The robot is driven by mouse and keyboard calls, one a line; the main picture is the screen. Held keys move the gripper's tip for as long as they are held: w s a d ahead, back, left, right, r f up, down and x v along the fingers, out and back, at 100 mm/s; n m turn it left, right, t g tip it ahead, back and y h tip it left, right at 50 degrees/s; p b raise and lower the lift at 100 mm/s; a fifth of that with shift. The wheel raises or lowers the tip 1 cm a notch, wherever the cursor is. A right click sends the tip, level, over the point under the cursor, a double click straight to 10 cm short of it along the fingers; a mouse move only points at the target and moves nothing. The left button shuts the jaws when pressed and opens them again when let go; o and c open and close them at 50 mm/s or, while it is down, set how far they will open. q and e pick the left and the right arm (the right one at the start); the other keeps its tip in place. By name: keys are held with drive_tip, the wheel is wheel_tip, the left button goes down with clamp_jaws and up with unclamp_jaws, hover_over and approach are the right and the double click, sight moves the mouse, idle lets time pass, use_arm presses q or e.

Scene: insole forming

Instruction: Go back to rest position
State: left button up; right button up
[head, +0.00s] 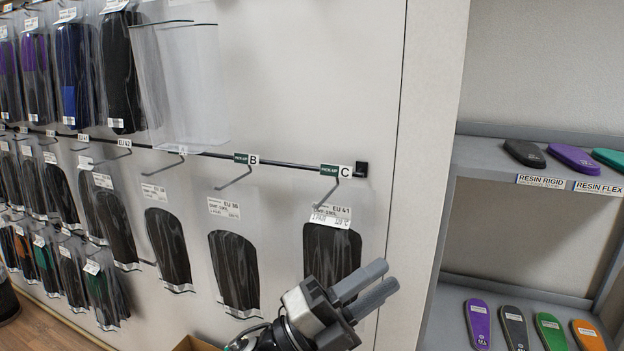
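My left gripper (376,281) is at the bottom centre, its two grey fingers pointing up and to the right. A gap shows between the fingers and nothing is held in them. Behind it, a clear bag with a dark insole (330,248) and an EU 41 label hangs below the hook marked PICK-UP C (330,188). The gripper covers the lower part of this bag; I cannot tell whether they touch. My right gripper is not in view.
Bagged dark insoles (235,265) hang below hook B (236,178) and along the wall to the left. A grey shelf unit (540,133) with coloured insoles stands at the right. A cardboard box (195,344) shows at the bottom edge. The upper wall right of centre is bare.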

use_arm(q)
drive_tip(key=s+a+f+n+t+y, duration=0.1)
drive_tip(key=a+f+n+t+y, duration=0.4)
drive_tip(key=a+f+n+y, duration=0.45)
drive_tip(key=s+a+f+n+t+y, duration=0.1)
drive_tip(key=a+f+n+t+y, duration=0.4)
drive_tip(key=f+n, duration=0.7)
drive_tip(key=s+a+f+n+g+y, duration=0.5)
drive_tip(key=s+a+f+n, duration=0.3)
drive_tip(key=s+f, duration=0.3)
drive_tip(key=shift+s+n+g+y, duration=0.4)
drive_tip(key=shift+s+g, duration=0.4)
drive_tip(key=shift+s, duration=0.25)
